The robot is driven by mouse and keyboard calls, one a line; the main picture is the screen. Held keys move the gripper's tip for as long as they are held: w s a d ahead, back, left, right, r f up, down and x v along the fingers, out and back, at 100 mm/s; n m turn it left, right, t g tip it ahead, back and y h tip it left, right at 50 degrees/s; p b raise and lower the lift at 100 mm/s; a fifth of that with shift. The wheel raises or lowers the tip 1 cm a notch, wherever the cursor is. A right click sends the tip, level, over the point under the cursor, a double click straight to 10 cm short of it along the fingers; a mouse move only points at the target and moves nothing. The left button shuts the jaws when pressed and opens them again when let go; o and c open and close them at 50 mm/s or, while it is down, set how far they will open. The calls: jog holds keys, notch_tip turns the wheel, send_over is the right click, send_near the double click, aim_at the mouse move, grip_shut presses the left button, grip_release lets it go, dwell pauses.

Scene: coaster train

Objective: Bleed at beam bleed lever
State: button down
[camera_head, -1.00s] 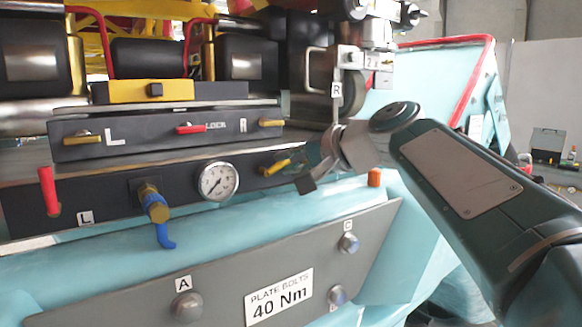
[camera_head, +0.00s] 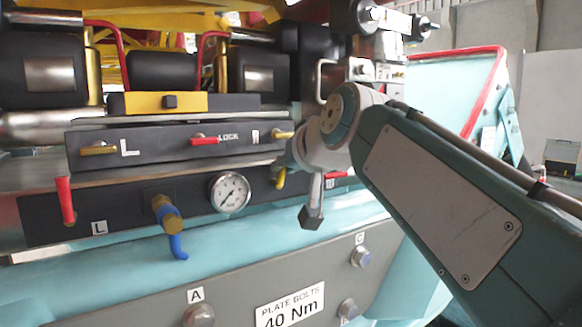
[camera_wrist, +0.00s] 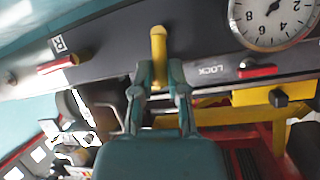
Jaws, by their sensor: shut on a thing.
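A yellow lever (camera_head: 279,178) sits on the dark lower panel, just right of the round pressure gauge (camera_head: 230,191). It points downward and is partly hidden by my wrist. In the wrist view, my gripper (camera_wrist: 159,70) has its two fingers on either side of the yellow lever (camera_wrist: 158,42), closed on it near its lower part. The fingers are mostly hidden behind my wrist in the head view. No label naming the bleed lever is readable.
A red lever (camera_head: 66,200) and a brass valve with a blue handle (camera_head: 170,226) stand left of the gauge. The upper panel (camera_head: 160,146) carries small yellow and red levers just above. A grey bolt plate (camera_head: 235,291) lies below.

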jog(key=shift+s+a+f+n+t+h, duration=0.25)
jog(key=shift+a+n+t+h, duration=0.2)
jog(key=shift+n, duration=0.35)
jog(key=c, duration=0.7)
grip_release()
jog(key=shift+w, duration=0.1)
jog(key=shift+o, duration=0.2)
jog(key=shift+r, duration=0.1)
jog(key=v, duration=1.2)
jog(key=shift+a, duration=0.1)
